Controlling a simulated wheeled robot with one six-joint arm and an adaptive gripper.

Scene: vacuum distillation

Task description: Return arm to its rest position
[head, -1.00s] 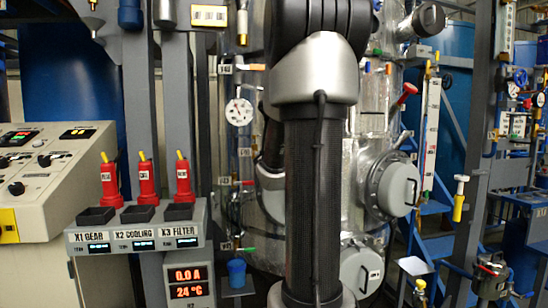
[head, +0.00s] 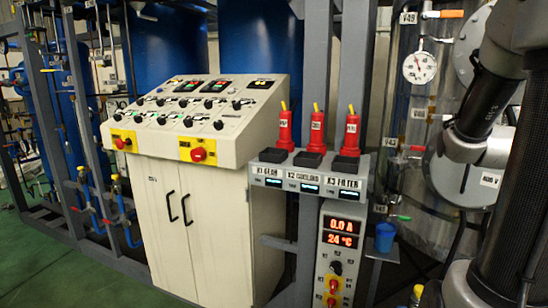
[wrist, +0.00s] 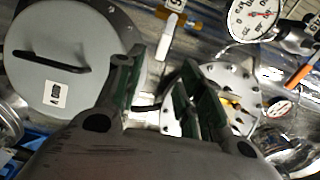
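My arm (head: 482,115) shows at the right edge of the head view, bent, with dark links and silver joints. It stands in front of the silver vessel (head: 437,199). My gripper (wrist: 160,85) shows in the wrist view with its two green-lined fingers apart and nothing between them. Beyond the fingers are a round grey hatch (wrist: 70,55) with a dark handle on the left and a bolted flange (wrist: 235,85) on the right. The gripper cannot be made out in the head view.
A cream control cabinet (head: 205,230) stands left of centre. Green floor (head: 50,275) is open at lower left.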

